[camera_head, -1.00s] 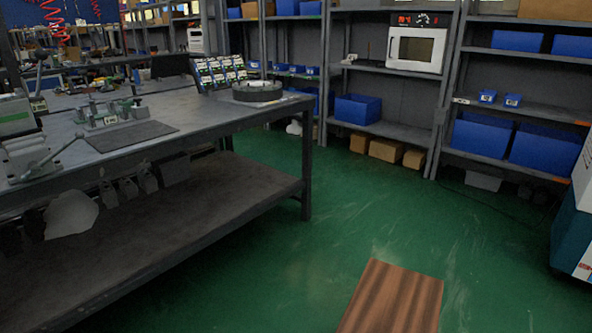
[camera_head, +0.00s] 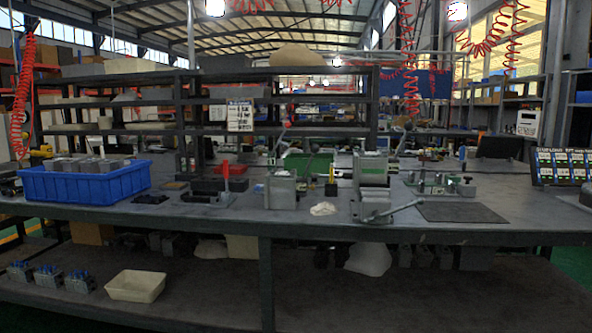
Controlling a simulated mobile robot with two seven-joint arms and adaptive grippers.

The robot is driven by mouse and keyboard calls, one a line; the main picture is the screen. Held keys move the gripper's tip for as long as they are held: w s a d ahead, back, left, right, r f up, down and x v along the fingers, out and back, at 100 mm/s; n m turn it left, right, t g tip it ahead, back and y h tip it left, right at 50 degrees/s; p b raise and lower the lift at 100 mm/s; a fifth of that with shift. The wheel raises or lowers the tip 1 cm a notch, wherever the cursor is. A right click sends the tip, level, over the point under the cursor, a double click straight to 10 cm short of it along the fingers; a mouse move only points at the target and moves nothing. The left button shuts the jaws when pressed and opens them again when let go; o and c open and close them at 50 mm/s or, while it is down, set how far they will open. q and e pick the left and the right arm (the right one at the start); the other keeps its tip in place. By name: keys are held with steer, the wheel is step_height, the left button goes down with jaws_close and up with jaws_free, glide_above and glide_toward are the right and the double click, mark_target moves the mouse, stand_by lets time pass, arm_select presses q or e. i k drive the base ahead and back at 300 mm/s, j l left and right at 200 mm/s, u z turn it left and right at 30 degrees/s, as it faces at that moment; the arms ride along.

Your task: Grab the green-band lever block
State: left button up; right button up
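A grey block with a thin green band (camera_head: 374,187) stands on the workbench, right of centre. A grey metal part with a long lever (camera_head: 398,210) sits right in front of it, near the front edge, and the lever points right. I cannot tell whether the two are joined. Another grey block (camera_head: 282,192) stands further left, with a thin lever rising behind it. On the lower shelf, at the far left, several small grey blocks with blue tops (camera_head: 48,279) stand in a row. Neither of my grippers is in view.
The grey workbench (camera_head: 250,222) spans the view. A blue bin (camera_head: 95,187) holding grey blocks stands on its left. A red upright lever (camera_head: 225,176), a white cloth (camera_head: 323,209), a clamp fixture (camera_head: 440,184) and a dark mat (camera_head: 461,212) are on it. A cream tray (camera_head: 135,287) is below.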

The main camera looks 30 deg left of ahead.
mark_target(371, 168)
steer(key=u, duration=0.4)
steer(key=z, duration=0.25)
steer(key=i+j+z, duration=0.2)
steer(key=i+z, duration=0.15)
steer(key=z, duration=0.15)
steer(key=i+j+z, duration=0.3)
steer(key=z, duration=0.15)
